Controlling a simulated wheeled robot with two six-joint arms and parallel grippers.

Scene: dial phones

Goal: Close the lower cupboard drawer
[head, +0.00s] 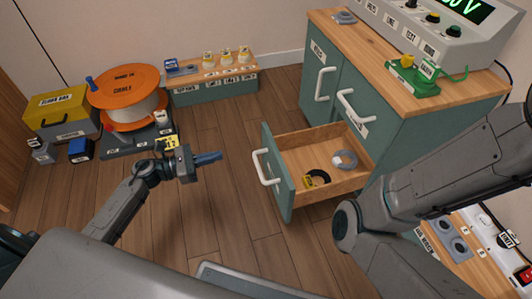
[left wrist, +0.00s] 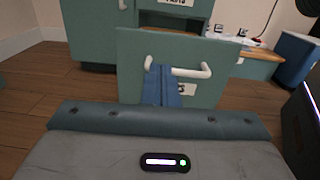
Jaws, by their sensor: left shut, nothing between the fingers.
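The lower cupboard drawer (head: 308,160) stands pulled out of the green cupboard (head: 395,130), with a coil of grey tape or wire and a black ring inside. Its green front has a white handle (head: 261,168). The drawer front (left wrist: 195,92) also shows face-on in the left wrist view, with its handle behind my blue fingertips. My left gripper (head: 215,157) is shut and empty, left of the drawer front and apart from it in the head view. My right arm crosses the right side of the head view; its gripper is not in view.
An orange cable reel (head: 125,90), a yellow box (head: 62,110) and a low bench (head: 215,88) stand at the left and back. A bench unit (head: 455,235) is at the lower right. Wooden floor (head: 215,215) is clear around the left gripper.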

